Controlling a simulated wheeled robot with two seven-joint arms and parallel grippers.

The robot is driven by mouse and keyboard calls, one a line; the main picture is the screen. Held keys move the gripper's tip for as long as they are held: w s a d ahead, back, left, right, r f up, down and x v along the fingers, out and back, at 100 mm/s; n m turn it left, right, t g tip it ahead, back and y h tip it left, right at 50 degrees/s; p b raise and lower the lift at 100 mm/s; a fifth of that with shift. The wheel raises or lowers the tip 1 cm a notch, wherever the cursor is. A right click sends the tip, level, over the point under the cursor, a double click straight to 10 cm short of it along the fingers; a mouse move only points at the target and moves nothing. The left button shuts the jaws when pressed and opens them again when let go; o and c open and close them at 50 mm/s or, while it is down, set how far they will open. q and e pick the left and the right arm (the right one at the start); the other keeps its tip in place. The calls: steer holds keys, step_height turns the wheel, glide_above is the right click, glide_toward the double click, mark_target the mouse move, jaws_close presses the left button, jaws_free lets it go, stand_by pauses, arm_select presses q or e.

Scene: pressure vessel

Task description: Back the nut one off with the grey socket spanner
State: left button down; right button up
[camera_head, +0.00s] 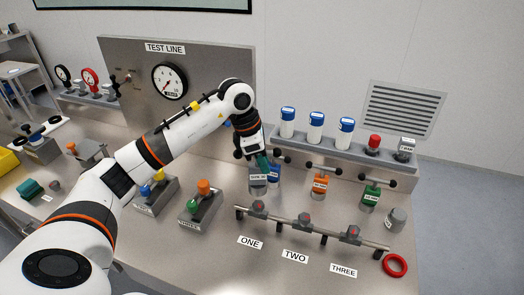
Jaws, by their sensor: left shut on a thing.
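My left gripper (257,162) is shut on a grey, labelled cylindrical tool (257,185), which I take to be the grey socket spanner. It hangs roughly upright, just behind and above nut one (258,207) on the rail. The tool's lower end is close to the nut; I cannot tell whether they touch. Nut two (304,220) and nut three (351,234) sit further right on the same rail, above the plates marked ONE, TWO and THREE. My right gripper is not in view.
A blue piece (274,174) is partly hidden behind the tool. Orange (320,184) and green (371,194) T-handled pieces stand right of it. A grey cylinder (396,219) and red ring (395,265) lie at the right. Blue-capped containers (316,127) line the shelf behind.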

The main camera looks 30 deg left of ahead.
mark_target(263, 181)
arm_select(q)
steer(key=shift+r+m, duration=0.1)
steer(key=shift+m, duration=0.7)
steer(key=shift+f+b, duration=3.6)
steer(key=shift+f, duration=0.45)
steer(key=shift+n, duration=0.3)
steer(key=n, duration=0.1)
steer(key=n+b, duration=0.1)
steer(key=n, duration=0.1)
steer(key=shift+w+a+n+t+y, duration=0.1)
steer(key=shift+w+n+t+y, duration=0.05)
steer(key=shift+n+t+y, duration=0.15)
steer(key=n, duration=0.1)
steer(key=n+y+b, duration=0.1)
steer(key=n, duration=0.3)
steer(key=shift+w+a+t, duration=0.15)
steer(key=shift+a+t, duration=0.1)
steer(key=shift+t, duration=0.15)
steer(key=shift+r+p, duration=2)
steer(key=shift+r, duration=1.55)
